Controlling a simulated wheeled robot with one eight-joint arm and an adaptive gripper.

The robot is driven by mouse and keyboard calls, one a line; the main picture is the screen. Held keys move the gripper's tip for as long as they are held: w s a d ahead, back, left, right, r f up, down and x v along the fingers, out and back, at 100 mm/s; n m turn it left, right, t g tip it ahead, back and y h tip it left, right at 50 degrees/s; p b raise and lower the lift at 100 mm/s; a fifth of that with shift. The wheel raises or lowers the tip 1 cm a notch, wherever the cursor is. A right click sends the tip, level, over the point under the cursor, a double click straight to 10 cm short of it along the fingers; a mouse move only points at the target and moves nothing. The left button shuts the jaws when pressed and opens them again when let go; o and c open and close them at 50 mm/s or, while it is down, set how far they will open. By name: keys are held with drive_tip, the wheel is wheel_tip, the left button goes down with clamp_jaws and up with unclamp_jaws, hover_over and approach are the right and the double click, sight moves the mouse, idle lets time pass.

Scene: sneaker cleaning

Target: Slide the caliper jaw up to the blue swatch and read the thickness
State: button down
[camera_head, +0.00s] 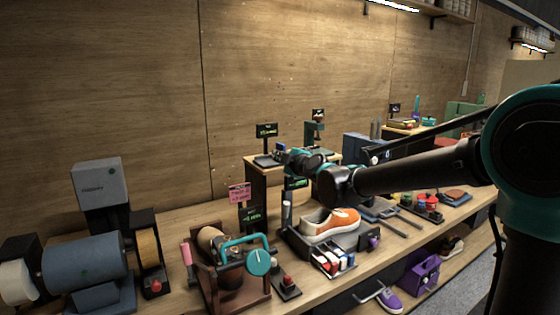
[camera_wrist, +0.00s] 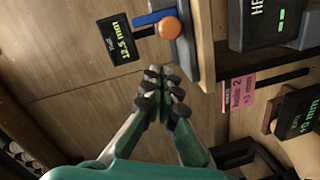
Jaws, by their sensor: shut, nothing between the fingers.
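The caliper stand (camera_head: 266,161) sits on a raised wooden shelf near the back wall in the head view. In the wrist view its grey base (camera_wrist: 187,50) is at the top, with a blue strip (camera_wrist: 152,17) that looks like the swatch. An orange round knob (camera_wrist: 170,28) sits beside the strip; the jaw itself is not clear. A black display (camera_wrist: 115,38) shows green digits that look like 12.5 mm; it also stands above the shelf in the head view (camera_head: 266,130). My gripper (camera_wrist: 160,72) is shut and empty, its fingertips apart from the knob.
A pink sign (camera_wrist: 251,89) and other dark displays stand to the right in the wrist view. In the head view, an orange sneaker (camera_head: 331,225) and a teal-handled clamp fixture (camera_head: 259,261) occupy the bench below. A second small stand (camera_head: 316,131) is close beside the caliper.

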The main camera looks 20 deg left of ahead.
drive_tip(key=v, duration=1)
drive_tip(key=shift+s+a+r, duration=0.25)
drive_tip(key=shift+s, duration=0.2)
drive_tip(key=s+d+f+m+g+h, duration=0.35)
drive_tip(key=d+f+m+h, duration=0.45)
drive_tip(key=d+f, duration=1.3)
drive_tip(key=s+d+f+m+g+h, duration=0.2)
drive_tip(key=s+d+f+m, duration=0.5)
drive_tip(key=d, duration=0.4)
drive_tip(key=s+d+f+m+g+h, duration=0.1)
drive_tip(key=s+d+f+m+h, duration=0.1)
drive_tip(key=s+d+f+m, duration=0.5)
drive_tip(key=s+d, duration=0.2)
drive_tip(key=d, duration=0.2)
drive_tip(key=shift+s+f+g, duration=0.2)
drive_tip(key=shift+s+g, duration=0.1)
drive_tip(key=shift+g, duration=0.05)
